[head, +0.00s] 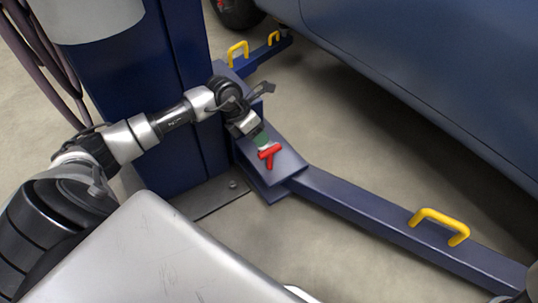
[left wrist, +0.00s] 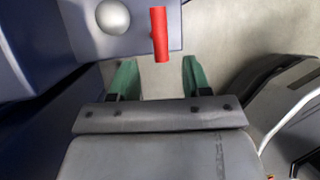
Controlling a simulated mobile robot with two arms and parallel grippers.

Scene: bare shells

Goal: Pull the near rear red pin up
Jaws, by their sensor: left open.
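The red pin (head: 269,153) has a T-shaped handle and stands on the blue pivot plate (head: 287,165) where the lift arm meets the column. My left gripper (head: 262,141) is right at the red handle in the head view, its green fingers partly hidden behind the wrist. In the left wrist view the open fingers (left wrist: 160,76) are empty, and the red pin (left wrist: 159,34) lies just beyond their tips, in line with the gap. I cannot tell whether a finger touches it. My right gripper does not show.
A blue lift column (head: 180,90) stands behind my left arm. The blue lift arm (head: 350,203) with a yellow handle (head: 440,225) runs to the lower right. Another yellow handle (head: 238,50) is farther back. A blue car body (head: 430,70) overhangs at the upper right.

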